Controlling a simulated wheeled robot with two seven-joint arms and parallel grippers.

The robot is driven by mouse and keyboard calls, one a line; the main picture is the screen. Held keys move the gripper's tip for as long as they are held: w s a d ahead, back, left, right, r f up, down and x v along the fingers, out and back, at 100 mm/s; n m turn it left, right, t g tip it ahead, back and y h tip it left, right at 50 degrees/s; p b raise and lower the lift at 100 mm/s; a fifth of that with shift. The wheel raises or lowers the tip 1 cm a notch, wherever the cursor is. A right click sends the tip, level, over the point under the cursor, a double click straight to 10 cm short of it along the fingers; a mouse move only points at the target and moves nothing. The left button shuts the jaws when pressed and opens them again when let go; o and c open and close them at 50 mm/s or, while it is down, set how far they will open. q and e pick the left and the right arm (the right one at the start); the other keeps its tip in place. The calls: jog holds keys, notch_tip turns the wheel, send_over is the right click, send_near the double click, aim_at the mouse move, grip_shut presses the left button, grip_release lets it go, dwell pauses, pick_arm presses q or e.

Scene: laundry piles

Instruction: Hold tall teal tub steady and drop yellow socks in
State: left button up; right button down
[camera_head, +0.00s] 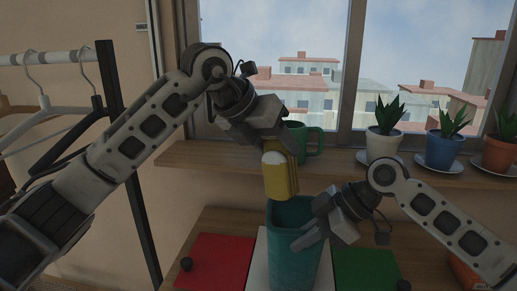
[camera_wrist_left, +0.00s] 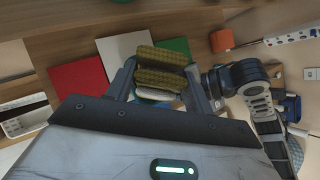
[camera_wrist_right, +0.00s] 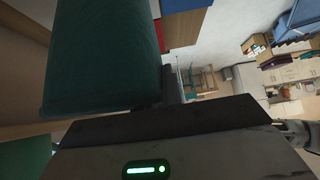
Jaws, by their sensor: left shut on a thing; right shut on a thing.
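The tall teal tub (camera_head: 290,255) stands upright on a white mat on the table; it fills the upper left of the right wrist view (camera_wrist_right: 100,60). My right gripper (camera_head: 308,238) is shut on the tub's wall at its right side. The yellow socks (camera_head: 279,178) hang from my left gripper (camera_head: 277,150), which is shut on them just above the tub's opening. The left wrist view also shows the socks (camera_wrist_left: 160,68) between the fingers, with a pale part beside the yellow. The tub's inside is mostly hidden.
A red mat (camera_head: 222,262) lies left of the tub and a green mat (camera_head: 365,268) right of it. A green mug (camera_head: 313,143) stands on the windowsill just behind my left gripper. Potted plants (camera_head: 384,140) stand further right. A clothes rack (camera_head: 125,150) is at left.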

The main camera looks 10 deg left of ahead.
pick_arm(q)
jog(key=shift+w+d+n+t+y, duration=0.2)
jog(key=shift+d+n+t+y, duration=0.1)
jog(key=shift+d+n+t, duration=0.45)
pick_arm(e)
jog(key=shift+f, duration=0.1)
pick_arm(q)
jog(key=shift+n+t, duration=0.35)
jog(key=shift+w+f, duration=0.1)
jog(key=shift+f, duration=3.35)
jog(key=o, duration=1.1)
jog(key=shift+c, duration=0.2)
jog(key=shift+s+a+r, duration=0.35)
jog(key=shift+s+r, duration=0.15)
jog(key=shift+r, duration=0.9)
jog(key=shift+s+a+r, duration=0.3)
jog(key=shift+s+r, duration=0.2)
jog(key=shift+r, duration=0.95)
jog(key=shift+s+a+r, duration=0.35)
jog(key=shift+s+r, duration=0.15)
jog(key=shift+r, duration=0.9)
